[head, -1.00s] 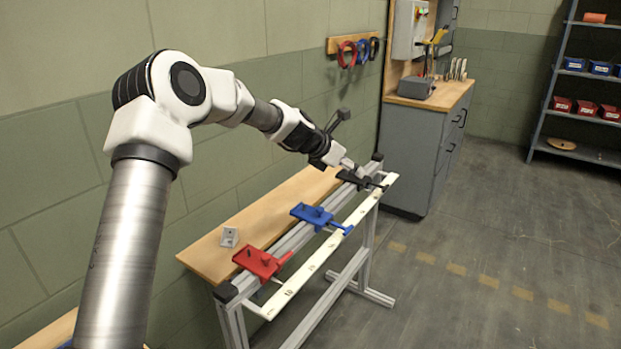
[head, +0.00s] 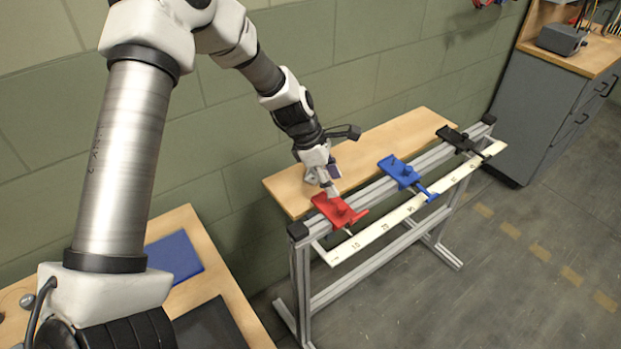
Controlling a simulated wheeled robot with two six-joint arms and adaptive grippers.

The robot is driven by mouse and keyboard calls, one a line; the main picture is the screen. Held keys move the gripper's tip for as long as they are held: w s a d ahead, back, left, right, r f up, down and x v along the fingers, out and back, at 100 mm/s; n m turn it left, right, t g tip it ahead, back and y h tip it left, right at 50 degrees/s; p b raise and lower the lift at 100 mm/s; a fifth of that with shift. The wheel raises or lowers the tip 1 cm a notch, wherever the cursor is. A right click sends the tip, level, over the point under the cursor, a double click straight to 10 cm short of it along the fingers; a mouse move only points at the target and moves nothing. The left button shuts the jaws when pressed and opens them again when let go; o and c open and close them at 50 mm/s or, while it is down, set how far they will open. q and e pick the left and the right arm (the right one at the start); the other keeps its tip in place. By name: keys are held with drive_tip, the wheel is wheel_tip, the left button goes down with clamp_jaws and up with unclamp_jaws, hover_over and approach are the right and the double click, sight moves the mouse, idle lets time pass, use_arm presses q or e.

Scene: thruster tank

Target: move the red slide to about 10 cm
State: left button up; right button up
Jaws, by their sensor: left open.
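The red slide (head: 342,213) sits on the aluminium rail near its left end. Its pointer lies over the white scale (head: 376,230), near the low-number end; the exact reading is too small to tell. My left gripper (head: 331,188) is open and is right at the red slide's knob, from above and behind. Whether its fingers touch the knob cannot be told. The blue slide (head: 404,171) is at the middle of the rail. The black slide (head: 459,141) is near the right end. My right gripper is not in view.
A wooden shelf board (head: 392,138) runs behind the rail, against the green block wall. A wooden table with a blue mat (head: 173,256) stands at the lower left. A grey cabinet (head: 553,112) stands at the upper right. The floor in front is free.

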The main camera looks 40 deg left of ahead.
sight(342, 206)
use_arm(q)
drive_tip(key=x, duration=0.3)
drive_tip(key=s+x, duration=0.1)
drive_tip(key=x, duration=0.1)
drive_tip(key=shift+d+f+b, duration=0.25)
drive_tip(key=shift+f+b, duration=0.1)
drive_tip(key=shift+f, duration=0.1)
drive_tip(key=shift+d+f, duration=0.25)
drive_tip(key=shift+f, duration=0.15)
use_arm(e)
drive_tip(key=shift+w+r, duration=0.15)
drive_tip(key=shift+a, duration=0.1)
use_arm(q)
drive_tip(key=shift+r, duration=0.1)
clamp_jaws()
